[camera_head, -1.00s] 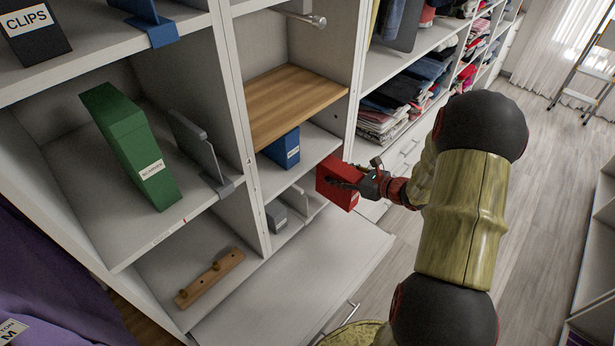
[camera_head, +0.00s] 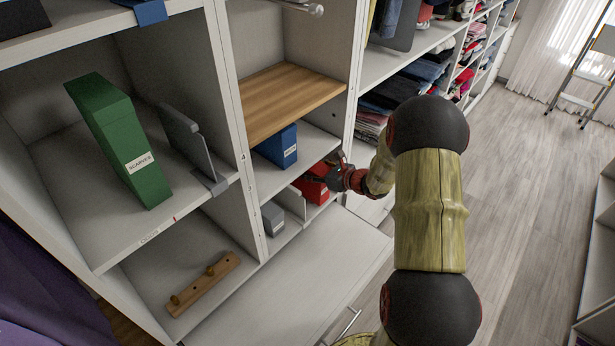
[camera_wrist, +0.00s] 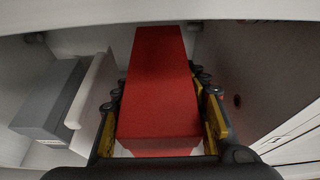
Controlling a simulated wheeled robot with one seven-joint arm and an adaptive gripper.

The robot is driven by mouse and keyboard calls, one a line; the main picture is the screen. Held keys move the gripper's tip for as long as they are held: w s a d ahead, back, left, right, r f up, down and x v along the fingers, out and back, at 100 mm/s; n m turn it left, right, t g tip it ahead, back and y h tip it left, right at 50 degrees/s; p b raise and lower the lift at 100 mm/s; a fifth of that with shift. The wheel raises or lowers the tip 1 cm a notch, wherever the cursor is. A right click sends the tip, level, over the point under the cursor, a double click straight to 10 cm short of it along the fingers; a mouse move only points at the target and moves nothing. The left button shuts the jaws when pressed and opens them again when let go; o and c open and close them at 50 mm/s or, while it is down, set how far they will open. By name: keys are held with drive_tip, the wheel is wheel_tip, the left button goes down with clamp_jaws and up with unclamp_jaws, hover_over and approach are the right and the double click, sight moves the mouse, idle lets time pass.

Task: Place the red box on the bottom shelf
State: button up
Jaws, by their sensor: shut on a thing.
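The red box (camera_head: 313,188) is in the bottom compartment of the middle column in the head view, partly hidden by the shelf above and by my gripper. My gripper (camera_head: 334,174) is shut on the box's near end. In the wrist view the red box (camera_wrist: 158,85) lies lengthwise between the two fingers of my gripper (camera_wrist: 160,125) and reaches into the compartment. The bottom shelf (camera_head: 284,238) shows a bare strip left of the box. I cannot tell whether the box rests on the shelf or hangs just above it.
A grey box (camera_head: 273,218) stands left of a low white divider (camera_wrist: 92,88), with the red box on the divider's other side. A blue box (camera_head: 278,147) sits on the shelf above. A compartment wall (camera_wrist: 250,90) is close on the right.

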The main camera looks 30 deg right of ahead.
drive_tip(key=shift+w+f+b, duration=0.1)
drive_tip(key=shift+f+b, duration=0.25)
drive_tip(key=shift+f, duration=0.6)
drive_tip(key=shift+w+a+f, duration=0.1)
drive_tip(key=shift+w+f, duration=0.05)
drive_tip(key=shift+w, duration=0.15)
drive_tip(key=o, duration=1.4)
